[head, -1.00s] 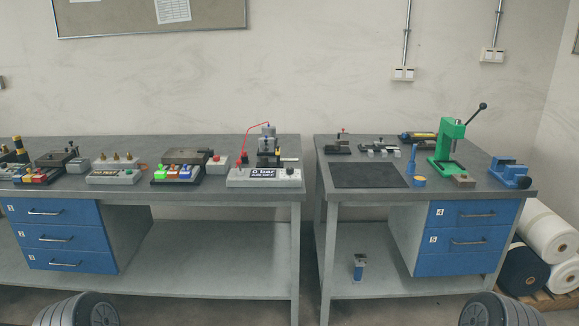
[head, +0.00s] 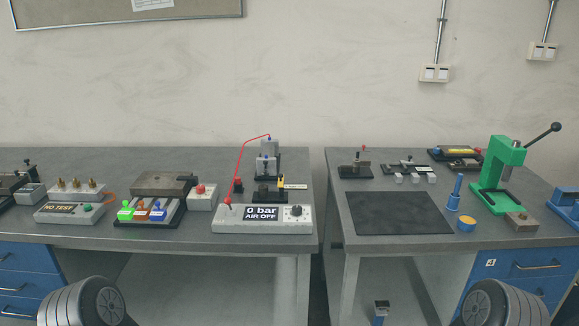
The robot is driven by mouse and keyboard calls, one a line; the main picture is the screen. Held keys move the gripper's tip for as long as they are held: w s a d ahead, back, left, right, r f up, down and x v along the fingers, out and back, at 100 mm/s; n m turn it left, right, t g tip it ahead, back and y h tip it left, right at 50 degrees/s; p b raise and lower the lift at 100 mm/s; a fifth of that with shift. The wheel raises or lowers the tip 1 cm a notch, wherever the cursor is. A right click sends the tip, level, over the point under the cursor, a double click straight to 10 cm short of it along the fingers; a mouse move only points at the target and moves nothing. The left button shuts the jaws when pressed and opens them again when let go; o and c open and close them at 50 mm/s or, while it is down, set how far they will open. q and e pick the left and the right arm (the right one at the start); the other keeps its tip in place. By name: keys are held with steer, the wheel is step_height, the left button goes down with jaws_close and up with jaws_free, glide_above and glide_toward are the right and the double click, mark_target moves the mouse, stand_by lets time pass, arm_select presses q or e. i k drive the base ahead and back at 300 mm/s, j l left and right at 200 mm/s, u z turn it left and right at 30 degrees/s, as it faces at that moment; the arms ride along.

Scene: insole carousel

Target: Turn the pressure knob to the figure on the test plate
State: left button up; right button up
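The pressure knob (head: 296,211) is a dark round knob at the right end of a light grey control box (head: 222,219) on the left bench. The box's display (head: 261,214) reads "0 bar" and "AIR OFF". Behind the box stands a dark fixture with a grey upper block (head: 268,148), and a red hose (head: 240,165) runs from its top down to the box's left end. A small pale plate (head: 296,187) sits at the fixture's right; its marking is too small to read, and I cannot tell whether it is the test plate. Neither gripper is in view.
Left of the box are a red-button box (head: 201,197), a unit with coloured levers (head: 150,212) and a "NO TEST" box (head: 70,215). A gap separates the right bench, which holds a black mat (head: 398,213) and a green press (head: 500,178).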

mark_target(297, 210)
steer(key=i, duration=1.15)
steer(key=k+j+z, duration=0.1)
steer(key=z, duration=0.25)
steer(key=k+z, duration=0.35)
steer(key=z, duration=0.35)
steer(key=k+j, duration=0.05)
